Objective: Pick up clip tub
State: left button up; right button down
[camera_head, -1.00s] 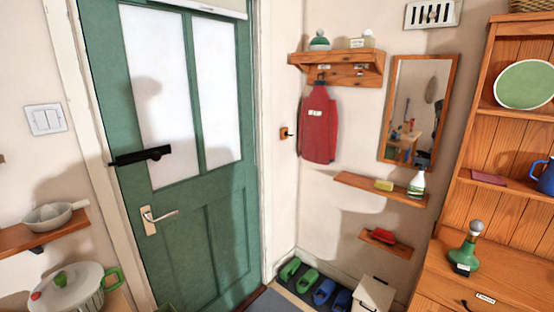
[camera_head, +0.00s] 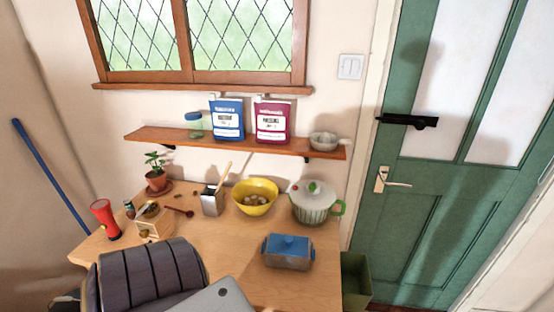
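No thing is clearly labelled as the clip tub. A grey tub with a blue lid and blue pieces at its ends (camera_head: 288,252) sits on the wooden table's right front part. A small clear jar with a teal lid (camera_head: 194,124) stands at the left of the wall shelf. I cannot tell for sure which of them is the clip tub. Neither of my grippers is in view.
On the table (camera_head: 245,275) stand a striped pot (camera_head: 315,204), yellow bowl (camera_head: 255,197), utensil holder (camera_head: 212,203), potted plant (camera_head: 156,180) and red torch (camera_head: 105,219). A dark padded chair back (camera_head: 150,272) and grey laptop (camera_head: 220,300) are in front. A green bin (camera_head: 355,278) stands right.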

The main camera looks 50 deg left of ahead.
aim_at(297, 264)
jog(key=u, duration=1.6)
jog(key=l+u, duration=0.4)
jog(key=l, duration=0.9)
